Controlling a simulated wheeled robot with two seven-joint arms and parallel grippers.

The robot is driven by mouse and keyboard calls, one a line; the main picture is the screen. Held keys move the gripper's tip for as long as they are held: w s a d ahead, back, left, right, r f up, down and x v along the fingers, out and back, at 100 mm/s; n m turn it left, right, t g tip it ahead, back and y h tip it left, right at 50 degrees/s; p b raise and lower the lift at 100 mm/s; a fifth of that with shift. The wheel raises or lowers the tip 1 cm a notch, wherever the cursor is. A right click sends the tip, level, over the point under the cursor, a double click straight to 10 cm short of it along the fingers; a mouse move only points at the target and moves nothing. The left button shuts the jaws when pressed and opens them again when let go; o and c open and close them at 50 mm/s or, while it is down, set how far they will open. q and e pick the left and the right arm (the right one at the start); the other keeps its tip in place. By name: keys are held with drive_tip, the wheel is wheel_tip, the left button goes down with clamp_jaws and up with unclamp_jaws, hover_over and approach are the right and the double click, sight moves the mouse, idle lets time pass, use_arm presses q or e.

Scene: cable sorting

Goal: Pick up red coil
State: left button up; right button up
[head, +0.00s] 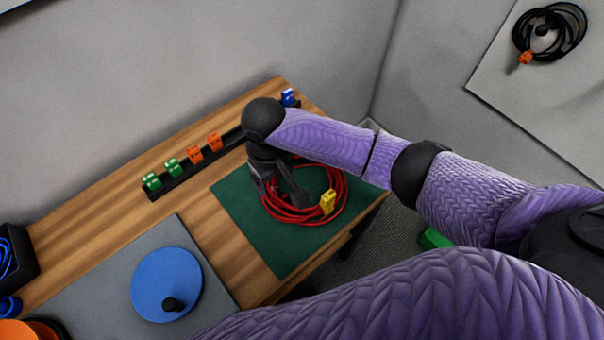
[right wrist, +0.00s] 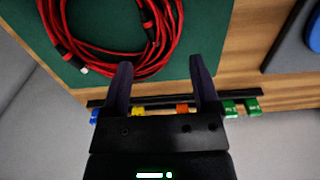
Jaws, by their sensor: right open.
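The red coil (head: 338,208) lies on a green mat (head: 239,212) on the wooden table, with a yellow tag (head: 327,202) at its right side. My right gripper (head: 290,198) is over the coil's left part in the head view and hides some of it. In the right wrist view the red coil (right wrist: 170,34) is beyond the fingertips, and my right gripper (right wrist: 162,72) is open with nothing between its fingers. Whether the fingers touch the coil is unclear. My left gripper is not in view.
A dark rail (head: 190,180) with green, orange and blue clips runs along the table's back. A blue disc with a black knob (head: 167,283) sits on a grey mat (head: 100,283) at left. A black cable (head: 545,30) hangs on a panel at the upper right.

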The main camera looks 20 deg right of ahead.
sight(276, 199)
drive_tip(key=f+b, duration=0.1)
drive_tip(key=f, duration=0.2)
drive_tip(key=f+b, duration=0.2)
drive_tip(key=f, duration=0.1)
drive_tip(key=f+b, duration=0.2)
drive_tip(key=f, duration=0.1)
drive_tip(key=shift+a+f, duration=0.3)
drive_tip(key=shift+r, duration=0.2)
drive_tip(key=c, duration=0.7)
clamp_jaws()
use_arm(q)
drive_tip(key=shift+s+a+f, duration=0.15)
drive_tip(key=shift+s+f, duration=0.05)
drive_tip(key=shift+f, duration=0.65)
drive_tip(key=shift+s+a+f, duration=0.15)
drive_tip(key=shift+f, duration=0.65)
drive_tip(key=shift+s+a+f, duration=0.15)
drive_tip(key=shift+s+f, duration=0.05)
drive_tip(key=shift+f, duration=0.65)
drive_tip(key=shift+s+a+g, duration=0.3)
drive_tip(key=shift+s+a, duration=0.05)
